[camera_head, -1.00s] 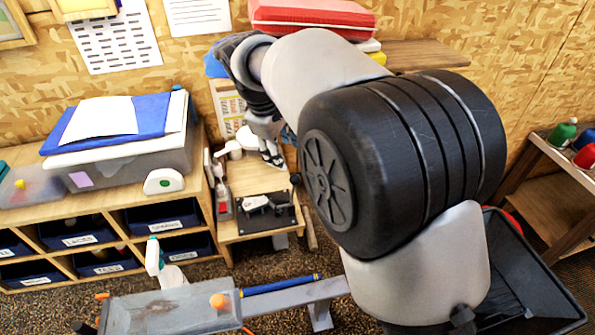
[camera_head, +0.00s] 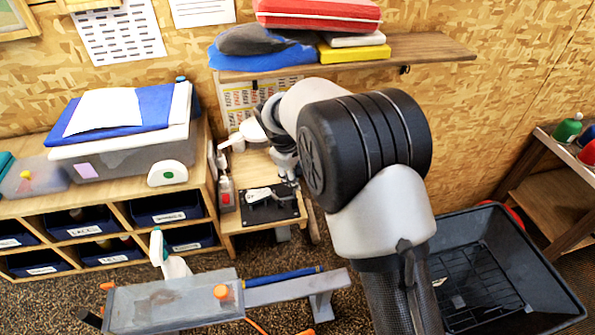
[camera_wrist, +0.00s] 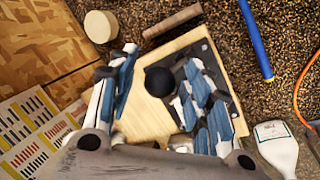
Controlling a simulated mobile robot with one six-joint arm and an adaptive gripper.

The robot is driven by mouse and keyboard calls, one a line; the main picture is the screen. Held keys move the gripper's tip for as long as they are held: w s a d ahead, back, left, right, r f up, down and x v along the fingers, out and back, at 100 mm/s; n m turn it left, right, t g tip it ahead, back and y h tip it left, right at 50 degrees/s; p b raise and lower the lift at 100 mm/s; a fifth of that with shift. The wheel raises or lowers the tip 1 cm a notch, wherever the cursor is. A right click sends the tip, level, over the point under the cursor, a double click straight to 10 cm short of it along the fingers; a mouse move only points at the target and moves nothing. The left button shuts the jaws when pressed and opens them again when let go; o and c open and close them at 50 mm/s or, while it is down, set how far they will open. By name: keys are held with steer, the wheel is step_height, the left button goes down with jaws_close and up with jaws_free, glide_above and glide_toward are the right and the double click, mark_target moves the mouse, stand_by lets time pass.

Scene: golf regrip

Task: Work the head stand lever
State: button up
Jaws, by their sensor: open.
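The lever's shaft is hidden under the knob. My gripper (camera_wrist: 157,68) is open, with one finger on each side of the knob in the picture. I cannot tell whether they touch it. In the head view my gripper (camera_head: 286,168) is at the stand's right back.
A storage cabinet (camera_head: 120,222) is to the left and a wall shelf (camera_head: 430,50) is above. A grey bench (camera_head: 170,306) is in front. A black bin (camera_head: 520,270) is at the right.

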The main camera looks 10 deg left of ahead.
jaws_close()
stand_by(0.6)
